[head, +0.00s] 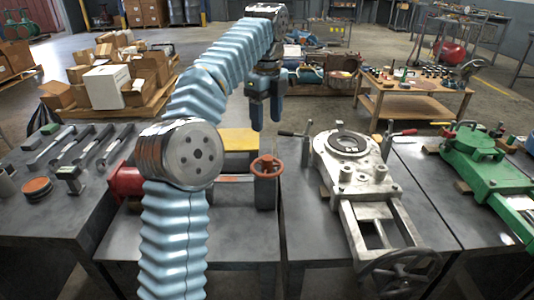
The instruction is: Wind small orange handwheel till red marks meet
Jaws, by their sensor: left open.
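My left gripper (265,112) hangs above and behind the handwheel, fingers pointing down, open and empty, apart from the wheel. The red marks cannot be made out at this size. My right gripper is not in view.
A grey machine with a large dark handwheel (401,272) stands to the right, and a green machine (480,160) beyond it. Tools lie on the left table (50,222). A yellow block (238,139) lies behind the handwheel. The table front is clear.

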